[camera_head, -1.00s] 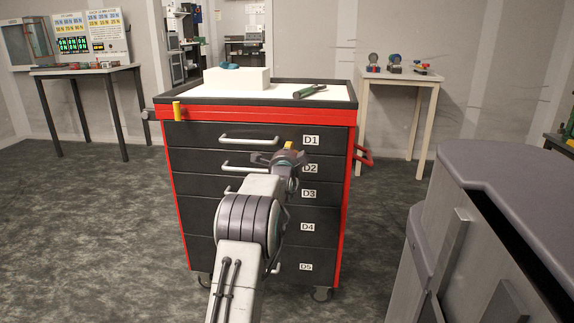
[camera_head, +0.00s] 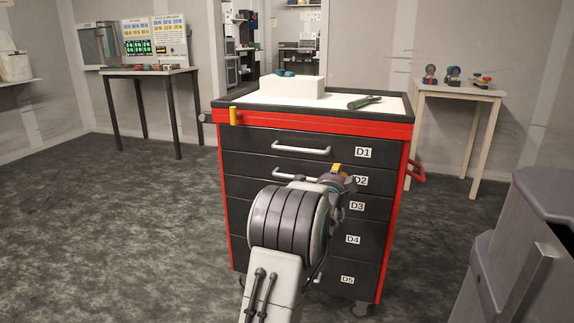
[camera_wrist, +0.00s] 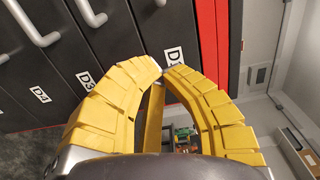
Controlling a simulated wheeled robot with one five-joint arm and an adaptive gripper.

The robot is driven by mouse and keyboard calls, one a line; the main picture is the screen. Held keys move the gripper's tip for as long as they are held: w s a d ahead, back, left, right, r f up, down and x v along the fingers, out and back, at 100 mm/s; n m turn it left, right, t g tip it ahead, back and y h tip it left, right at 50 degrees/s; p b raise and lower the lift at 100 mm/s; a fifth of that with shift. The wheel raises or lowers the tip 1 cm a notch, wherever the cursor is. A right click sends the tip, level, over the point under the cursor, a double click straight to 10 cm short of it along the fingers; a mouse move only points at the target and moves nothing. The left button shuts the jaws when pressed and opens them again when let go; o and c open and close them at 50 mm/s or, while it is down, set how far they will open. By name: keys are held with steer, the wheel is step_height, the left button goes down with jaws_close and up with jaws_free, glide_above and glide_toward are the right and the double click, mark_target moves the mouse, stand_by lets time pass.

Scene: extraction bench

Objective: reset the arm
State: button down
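My arm (camera_head: 285,225) reaches up from the bottom of the head view, bent at a large grey joint, in front of a red and black drawer cabinet (camera_head: 310,124). My gripper (camera_head: 335,168) is small there, before the upper drawers, and its fingers are hard to make out. In the wrist view, the two yellow fingers of my gripper (camera_wrist: 162,71) come together at their tips, with nothing visible held between them. Drawer fronts with labels and handles show beyond the fingers on the left of that view.
A white block (camera_head: 293,88) with a blue item on it and a green-handled tool (camera_head: 364,102) are on the cabinet top. Side tables stand at the back left (camera_head: 150,72) and back right (camera_head: 458,92). A grey unit (camera_head: 530,260) is close at right. Floor at left is clear.

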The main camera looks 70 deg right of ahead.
steer(key=shift+a, duration=0.1)
steer(key=w+a+r+n+t+y+p, duration=0.1)
steer(key=w+a+r+n+t+p, duration=0.15)
steer(key=w, duration=0.45)
steer(key=w+a+r+n+t+y+p, duration=0.1)
steer(key=w+a+r+n+y+p, duration=0.2)
steer(key=w, duration=0.4)
steer(key=w+a+r+n+t+y+p, duration=0.1)
steer(key=w+a+r+n+y+p, duration=0.1)
steer(key=w+a+r+n+p, duration=0.5)
steer(key=w+a+n+t+y+p, duration=0.15)
steer(key=w+a, duration=0.35)
steer(key=a, duration=0.6)
steer(key=w+a+r+n+t+y+p, duration=0.1)
steer(key=w+a+r+n+y+p, duration=0.35)
steer(key=a, duration=0.45)
steer(key=s+a+r+n+g+y+p, duration=0.1)
steer(key=s+a+r+n+y+p, duration=0.15)
steer(key=a+n+p, duration=0.8)
steer(key=s+a+r+n+g+y+p, duration=0.1)
steer(key=s+a+r+y+p, duration=0.2)
steer(key=a, duration=1.4)
steer(key=s+a+r+n+g+p, duration=0.1)
steer(key=s+a+n+p, duration=0.3)
steer(key=s, duration=0.4)
steer(key=shift+a+r+n+g, duration=0.4)
steer(key=shift+a+r+n, duration=0.25)
steer(key=shift+a+n, duration=0.15)
steer(key=shift+s+y, duration=0.1)
steer(key=shift+y, duration=0.15)
